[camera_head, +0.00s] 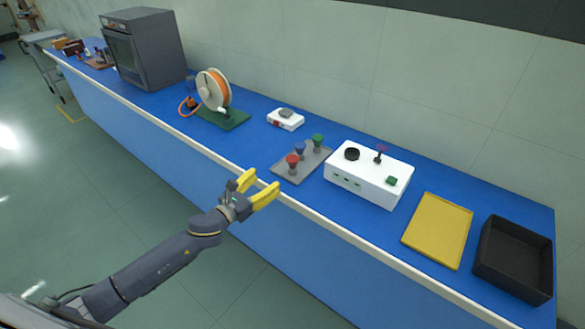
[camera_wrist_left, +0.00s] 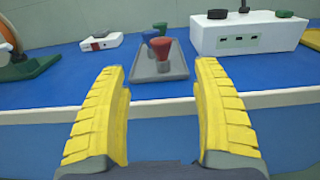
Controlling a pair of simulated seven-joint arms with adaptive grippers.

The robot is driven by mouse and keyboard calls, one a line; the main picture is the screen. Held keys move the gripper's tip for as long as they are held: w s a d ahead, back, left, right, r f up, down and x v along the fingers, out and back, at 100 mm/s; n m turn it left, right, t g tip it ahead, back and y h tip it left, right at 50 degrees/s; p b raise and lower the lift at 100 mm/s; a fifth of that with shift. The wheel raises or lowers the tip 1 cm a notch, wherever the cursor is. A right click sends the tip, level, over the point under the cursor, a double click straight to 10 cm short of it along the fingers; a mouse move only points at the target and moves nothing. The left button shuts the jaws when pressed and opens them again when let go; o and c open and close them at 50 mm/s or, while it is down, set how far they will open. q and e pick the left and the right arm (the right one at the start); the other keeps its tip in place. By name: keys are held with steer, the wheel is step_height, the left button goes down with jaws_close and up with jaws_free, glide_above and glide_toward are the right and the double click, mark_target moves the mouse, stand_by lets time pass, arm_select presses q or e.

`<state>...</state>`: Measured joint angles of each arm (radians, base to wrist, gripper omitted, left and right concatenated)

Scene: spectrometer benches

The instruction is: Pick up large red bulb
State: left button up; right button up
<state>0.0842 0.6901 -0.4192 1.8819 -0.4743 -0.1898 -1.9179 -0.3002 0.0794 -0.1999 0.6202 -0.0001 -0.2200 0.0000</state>
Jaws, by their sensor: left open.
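The large red bulb (camera_head: 292,160) stands on a grey tray (camera_head: 286,175) on the blue bench, at the tray's near left end. A blue bulb (camera_head: 300,149) and a green bulb (camera_head: 318,140) stand behind it in a row. My left gripper (camera_head: 256,190) is open and empty, in front of the bench edge and apart from the red bulb. In the left wrist view the red bulb (camera_wrist_left: 161,49) shows ahead between the two yellow fingers (camera_wrist_left: 160,75), partly covering the blue bulb. My right gripper is not in view.
A white box (camera_head: 368,175) with knobs stands right of the tray, then a yellow tray (camera_head: 438,231) and a black bin (camera_head: 513,260). A small white device (camera_head: 285,119), an orange spool (camera_head: 213,90) on a green base and a dark oven (camera_head: 143,48) stand to the left.

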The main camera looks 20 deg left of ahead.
mark_target(288, 162)
arm_select(q)
steer(key=x, duration=1.4)
steer(key=shift+w+d, duration=0.2)
steer(key=shift+w, duration=0.05)
steer(key=shift+c, duration=0.4)
steer(key=c, duration=1.3)
steer(key=shift+c, duration=0.2)
steer(key=shift+r, duration=0.1)
